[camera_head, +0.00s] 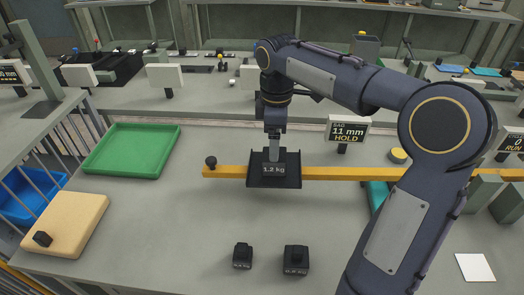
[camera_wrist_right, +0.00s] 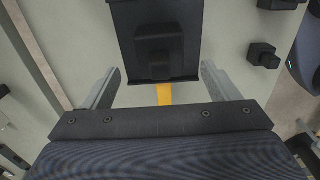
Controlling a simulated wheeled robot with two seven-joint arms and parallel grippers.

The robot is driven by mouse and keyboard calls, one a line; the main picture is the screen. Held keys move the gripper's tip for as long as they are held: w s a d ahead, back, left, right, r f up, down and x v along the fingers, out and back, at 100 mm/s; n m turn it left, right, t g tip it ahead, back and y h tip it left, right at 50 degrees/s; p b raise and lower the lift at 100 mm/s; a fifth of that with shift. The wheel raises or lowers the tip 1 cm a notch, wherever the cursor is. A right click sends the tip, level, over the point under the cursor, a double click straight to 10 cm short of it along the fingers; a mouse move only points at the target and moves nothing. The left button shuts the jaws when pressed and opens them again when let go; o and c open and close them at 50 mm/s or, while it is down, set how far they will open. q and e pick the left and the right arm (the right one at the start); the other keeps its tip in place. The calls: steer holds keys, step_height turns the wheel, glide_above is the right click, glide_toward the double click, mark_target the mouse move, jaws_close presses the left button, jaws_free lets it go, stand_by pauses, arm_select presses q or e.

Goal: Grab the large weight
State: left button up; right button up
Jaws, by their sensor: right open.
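A black weight marked 1.2 kg (camera_head: 274,170) sits on a black tray (camera_head: 291,183) on a yellow beam (camera_head: 225,172). In the right wrist view the weight (camera_wrist_right: 160,45) stands on the tray (camera_wrist_right: 125,25), beyond the fingertips. My right gripper (camera_head: 273,157) is over the weight in the head view, pointing down. In the wrist view my right gripper (camera_wrist_right: 160,70) is open with nothing between its fingers. Two other black weights, a smaller one (camera_head: 243,257) and a bigger one (camera_head: 296,260), stand on the front of the table. My left gripper is not in view.
A green tray (camera_head: 132,150) and a beige pad (camera_head: 62,225) with a small black block (camera_head: 42,239) are at left. A display reading "11 mm HOLD" (camera_head: 348,130) stands behind the beam. The table between pad and front weights is clear.

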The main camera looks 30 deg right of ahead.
step_height(320, 180, down, 8)
steer(key=shift+s+r+b, duration=0.1)
steer(key=shift+r+b, duration=0.1)
steer(key=shift+b, duration=0.35)
jaws_close()
steer(key=shift+r, duration=0.1)
